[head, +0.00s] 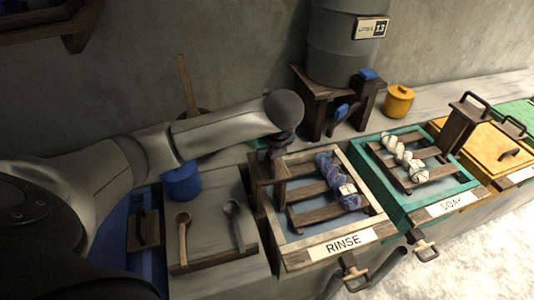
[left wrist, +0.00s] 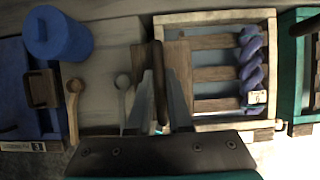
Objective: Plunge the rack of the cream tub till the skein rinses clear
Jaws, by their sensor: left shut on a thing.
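The cream tub (head: 362,181), labelled RINSE, stands at the middle right; its rim also shows in the left wrist view (left wrist: 220,18). Its dark wooden rack (head: 320,213) has slats across the tub and an upright on the left side. A blue-purple skein (head: 328,171) with a pale tag lies across the slats; it also shows in the left wrist view (left wrist: 251,60). Water between the slats looks grey-blue. My left gripper (head: 272,150) is at the top of the upright, shut on the rack's handle (left wrist: 158,75). My right gripper is not in view.
Right of it stands the green SOAK tub (head: 396,133) with a white skein (head: 404,157), then a yellow lidded tub (head: 481,147). A tray with two spoons (head: 183,235) and a blue pot (head: 182,183) are at left. A grey barrel (head: 345,50) stands behind.

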